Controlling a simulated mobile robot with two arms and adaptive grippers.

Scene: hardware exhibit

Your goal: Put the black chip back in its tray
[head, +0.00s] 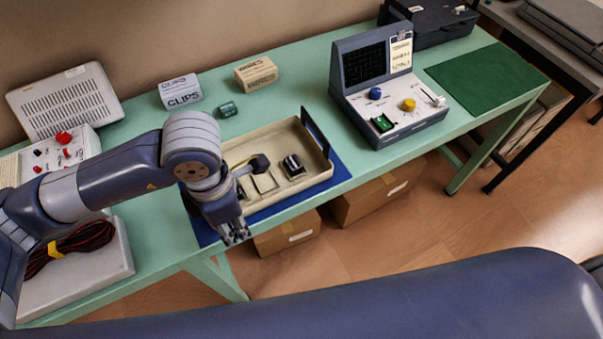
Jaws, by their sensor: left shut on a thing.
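The cream tray (322,172) lies on a blue mat at the front of the green bench. In it, a dark chip with light metal edges (293,166) sits at the right, beside an empty-looking square frame (265,183). My left gripper (237,234) points down at the tray's front left, in front of the bench edge in the picture. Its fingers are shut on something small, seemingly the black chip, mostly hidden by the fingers. My left arm hides the tray's left part. My right gripper is out of view.
A grey console (385,90) with knobs and a green chip (382,122) stands to the right. Two small boxes (180,92) (256,74) and a green block (228,109) lie behind the tray. A green mat (487,80) is bare. Cartons (288,234) stand below.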

